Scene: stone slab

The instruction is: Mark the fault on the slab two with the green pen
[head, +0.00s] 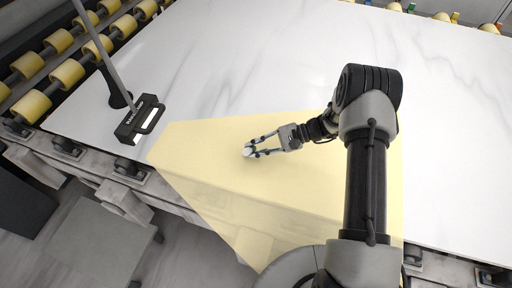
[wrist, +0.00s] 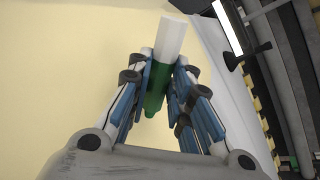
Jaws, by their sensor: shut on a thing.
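My gripper (head: 252,151) is over the near part of the white slab (head: 230,60), inside a pale yellow area. In the wrist view my gripper (wrist: 162,80) is shut on the green pen (wrist: 156,98), which has a green body and a white end (wrist: 171,35) pointing away from the gripper. In the head view only a small white bit of the pen (head: 248,152) shows at the fingertips. I cannot tell whether the pen touches the slab. No fault can be made out clearly; grey veins run across the slab's far part.
A black device with a handle (head: 141,119) and a pole stands at the slab's left edge. Yellow rollers (head: 67,72) line the left and far sides. Several small coloured items sit along the far right edge. A grey stool-like block (head: 112,235) is on the floor at lower left.

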